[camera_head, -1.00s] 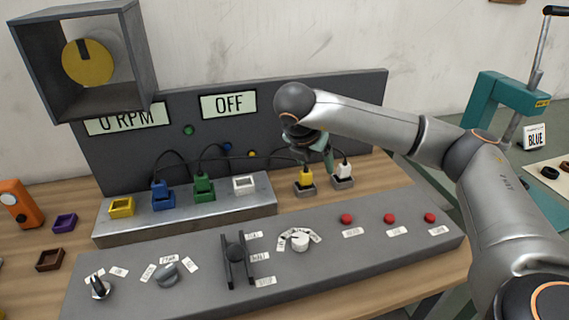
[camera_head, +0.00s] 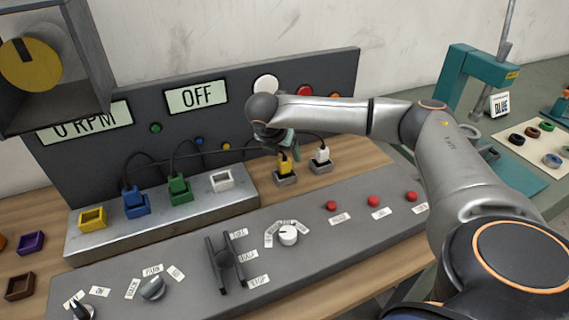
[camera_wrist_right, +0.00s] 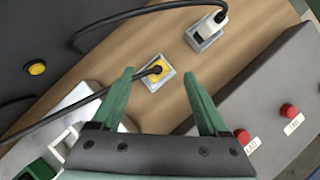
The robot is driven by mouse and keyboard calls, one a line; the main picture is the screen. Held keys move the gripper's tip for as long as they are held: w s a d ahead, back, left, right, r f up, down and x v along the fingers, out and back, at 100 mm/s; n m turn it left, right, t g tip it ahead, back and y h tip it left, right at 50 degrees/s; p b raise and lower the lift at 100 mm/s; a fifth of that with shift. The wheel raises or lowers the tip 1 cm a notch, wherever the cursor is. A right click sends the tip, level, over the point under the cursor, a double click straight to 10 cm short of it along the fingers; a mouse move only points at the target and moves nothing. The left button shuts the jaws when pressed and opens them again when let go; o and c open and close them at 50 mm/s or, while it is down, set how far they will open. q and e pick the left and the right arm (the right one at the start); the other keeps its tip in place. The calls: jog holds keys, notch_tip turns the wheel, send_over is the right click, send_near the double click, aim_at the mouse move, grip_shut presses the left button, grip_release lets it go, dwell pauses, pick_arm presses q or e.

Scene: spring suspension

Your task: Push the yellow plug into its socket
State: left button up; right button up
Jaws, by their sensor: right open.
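The yellow plug (camera_head: 285,164) stands in a small grey holder (camera_head: 287,180) on the wooden table, with a black cable from its top. It also shows in the right wrist view (camera_wrist_right: 157,69). The yellow socket (camera_head: 92,219) is an open square frame at the left end of the raised grey strip, and looks empty. My right gripper (camera_head: 284,148) is just above the yellow plug. In the right wrist view its green fingers (camera_wrist_right: 160,80) are open, with the plug seen between and slightly beyond the tips. Nothing is held. My left gripper is out of view.
A white plug (camera_head: 322,155) stands in a holder to the right. Blue (camera_head: 136,200) and green (camera_head: 179,188) plugs sit in the strip, beside a white socket (camera_head: 221,181). The grey control panel (camera_head: 200,262) with knobs and red buttons lies in front. Cables hang behind.

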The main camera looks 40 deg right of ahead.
aim_at(286, 157)
jog(key=x, duration=0.4)
grip_shut()
dwell(0.6)
